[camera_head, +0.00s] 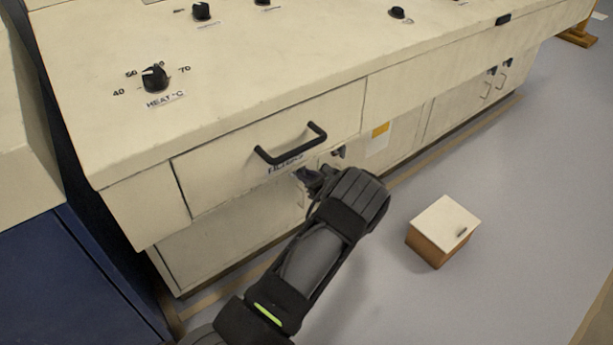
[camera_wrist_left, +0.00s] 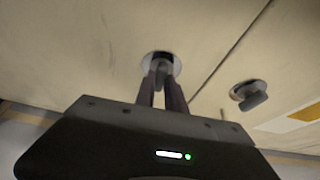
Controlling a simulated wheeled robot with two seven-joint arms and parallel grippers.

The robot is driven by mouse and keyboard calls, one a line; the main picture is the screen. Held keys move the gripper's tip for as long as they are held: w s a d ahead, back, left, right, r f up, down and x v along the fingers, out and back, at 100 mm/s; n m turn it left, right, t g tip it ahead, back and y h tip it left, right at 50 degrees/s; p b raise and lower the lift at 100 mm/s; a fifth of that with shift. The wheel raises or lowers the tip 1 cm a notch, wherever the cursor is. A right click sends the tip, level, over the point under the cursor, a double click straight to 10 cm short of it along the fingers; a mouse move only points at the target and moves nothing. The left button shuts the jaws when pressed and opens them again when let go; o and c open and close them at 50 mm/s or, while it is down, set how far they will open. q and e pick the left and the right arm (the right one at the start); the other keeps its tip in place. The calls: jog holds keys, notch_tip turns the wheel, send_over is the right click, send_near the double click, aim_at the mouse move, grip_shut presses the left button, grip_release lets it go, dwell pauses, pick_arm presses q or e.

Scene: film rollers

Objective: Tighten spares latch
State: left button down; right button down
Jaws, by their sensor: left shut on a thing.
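My left gripper (camera_head: 307,178) reaches to the cabinet front just below the drawer with the black bar handle. In the left wrist view its two dark fingers (camera_wrist_left: 162,88) are shut on a latch knob (camera_wrist_left: 161,67), a grey knob on a round plate set in the cream panel. The fingers hide part of the knob. A second latch knob (camera_wrist_left: 252,96) sits to the right, across the panel seam, with nothing touching it; it also shows in the head view (camera_head: 339,152). No readable label marks either knob as the spares latch. My right gripper is not in view.
The drawer's black handle (camera_head: 291,145) juts out just above the gripper. A small box with a white lid (camera_head: 446,222) stands on the floor at the right. A heat dial (camera_head: 155,79) is on the top panel. The grey floor around the box is clear.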

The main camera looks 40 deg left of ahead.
pick_arm(q)
jog(key=c, duration=1.4)
grip_release()
jog(key=p+v, duration=0.2)
jog(key=v, duration=0.5)
jog(key=shift+d+r, duration=0.15)
jog(key=shift+d, duration=0.2)
jog(key=shift+s, duration=0.1)
